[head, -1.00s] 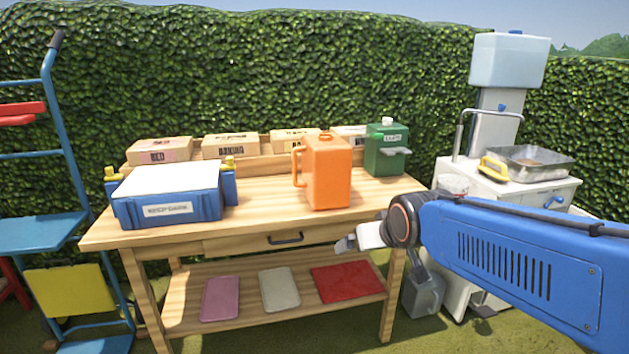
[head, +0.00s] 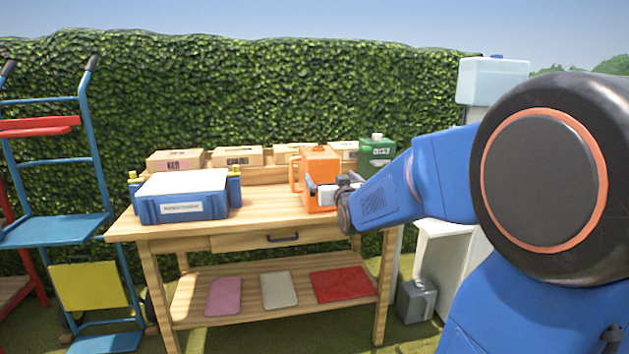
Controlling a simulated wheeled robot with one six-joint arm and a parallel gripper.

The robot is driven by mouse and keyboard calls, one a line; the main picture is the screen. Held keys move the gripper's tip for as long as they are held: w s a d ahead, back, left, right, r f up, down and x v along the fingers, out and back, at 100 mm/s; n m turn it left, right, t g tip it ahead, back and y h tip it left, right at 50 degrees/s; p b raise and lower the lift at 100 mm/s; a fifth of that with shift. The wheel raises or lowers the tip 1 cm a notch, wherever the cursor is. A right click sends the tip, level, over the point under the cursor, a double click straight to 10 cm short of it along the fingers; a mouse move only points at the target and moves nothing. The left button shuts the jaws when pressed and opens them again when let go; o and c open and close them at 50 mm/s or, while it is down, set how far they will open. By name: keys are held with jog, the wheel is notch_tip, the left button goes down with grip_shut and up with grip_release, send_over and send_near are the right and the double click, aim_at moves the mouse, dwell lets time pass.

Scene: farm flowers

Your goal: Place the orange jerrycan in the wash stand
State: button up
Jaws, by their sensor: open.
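The orange jerrycan (head: 322,164) stands upright on the wooden bench (head: 190,231), near its right end, with its handle on the left side. My gripper (head: 318,193) is open in front of the jerrycan's lower right part and overlaps it in the picture. Whether the fingers touch it, I cannot tell. The white wash stand (head: 444,252) is to the right of the bench. My arm hides most of it, including its basin. Its pale water tank (head: 492,80) shows above my arm.
A blue case (head: 181,193) with a white lid is on the bench's left. A green can (head: 376,156) stands behind the jerrycan to the right. Several cardboard boxes (head: 236,156) line the back. A blue hand truck (head: 84,150) stands left. A grey can (head: 416,298) is on the ground.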

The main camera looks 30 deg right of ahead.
aim_at(322, 168)
jog(key=x, duration=1.1)
jog(key=shift+f, duration=0.1)
jog(key=x, duration=0.5)
jog(key=shift+f, duration=0.15)
jog(key=shift+c, duration=0.6)
jog(key=c, duration=1)
jog(key=shift+o, duration=0.2)
